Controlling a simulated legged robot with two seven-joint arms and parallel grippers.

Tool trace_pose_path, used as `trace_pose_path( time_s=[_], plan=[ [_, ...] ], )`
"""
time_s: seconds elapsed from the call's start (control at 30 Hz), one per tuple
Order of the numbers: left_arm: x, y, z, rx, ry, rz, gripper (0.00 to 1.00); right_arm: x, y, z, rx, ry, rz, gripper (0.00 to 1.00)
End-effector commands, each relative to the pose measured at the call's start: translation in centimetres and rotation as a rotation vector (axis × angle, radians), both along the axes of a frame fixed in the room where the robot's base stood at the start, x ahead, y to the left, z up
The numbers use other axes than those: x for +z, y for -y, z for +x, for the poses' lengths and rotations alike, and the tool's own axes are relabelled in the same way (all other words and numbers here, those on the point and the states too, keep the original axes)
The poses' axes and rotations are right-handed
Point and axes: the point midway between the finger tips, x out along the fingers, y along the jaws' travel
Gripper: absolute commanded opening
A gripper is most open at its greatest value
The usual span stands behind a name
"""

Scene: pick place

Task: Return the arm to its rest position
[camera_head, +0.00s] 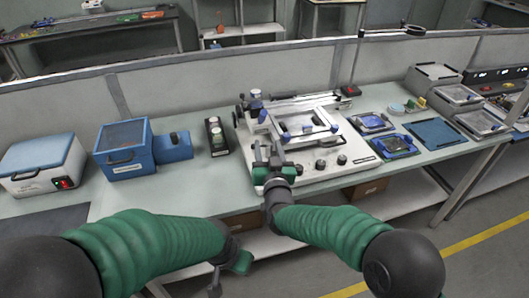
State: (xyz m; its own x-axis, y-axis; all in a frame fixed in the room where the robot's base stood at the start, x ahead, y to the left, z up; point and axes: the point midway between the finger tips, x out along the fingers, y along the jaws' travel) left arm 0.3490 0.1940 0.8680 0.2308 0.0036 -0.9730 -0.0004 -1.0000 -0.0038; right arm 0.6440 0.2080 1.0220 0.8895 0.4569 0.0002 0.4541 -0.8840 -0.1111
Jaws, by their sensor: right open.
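My right arm, in a green ribbed sleeve, reaches in from the lower right. Its gripper (266,158) is open, over the front left part of a white machine (310,168) with black knobs and a blue-trimmed frame. I cannot tell whether it touches the machine, and I see nothing held between the fingers. My left arm comes in from the lower left. Its gripper (226,277) hangs low in front of the bench's front edge, small and partly hidden, so its jaws are unclear.
The bench (180,194) also bears a blue box (125,150), a white box with a blue lid (42,165), a black holder (216,138) and blue trays (436,134). A low partition (200,85) runs behind. Floor with a yellow line (470,243) is open at lower right.

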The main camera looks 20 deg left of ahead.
Motion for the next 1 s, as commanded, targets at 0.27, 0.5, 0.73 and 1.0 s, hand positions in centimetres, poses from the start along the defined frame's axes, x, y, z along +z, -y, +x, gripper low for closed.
trace_pose_path(
  time_s=[0.27,0.5,0.73,1.0],
  plan=[
    [-0.1,0.0,0.0,0.001,0.001,0.0,0.21,0.0,0.1,0.2,0.0,0.0,0.0,0.45],
    [-0.1,0.0,0.0,0.001,0.001,0.0,0.21,0.1,0.2,0.1,0.001,0.001,0.0,0.45],
    [1.8,0.0,0.0,0.0,0.0,0.0,0.21,-0.7,6.9,-0.6,0.011,-0.173,-0.149,0.45],
    [4.7,0.0,0.0,0.0,0.001,0.0,0.21,-6.3,27.9,-11.2,-0.135,-0.743,-0.391,0.45]
  ],
)
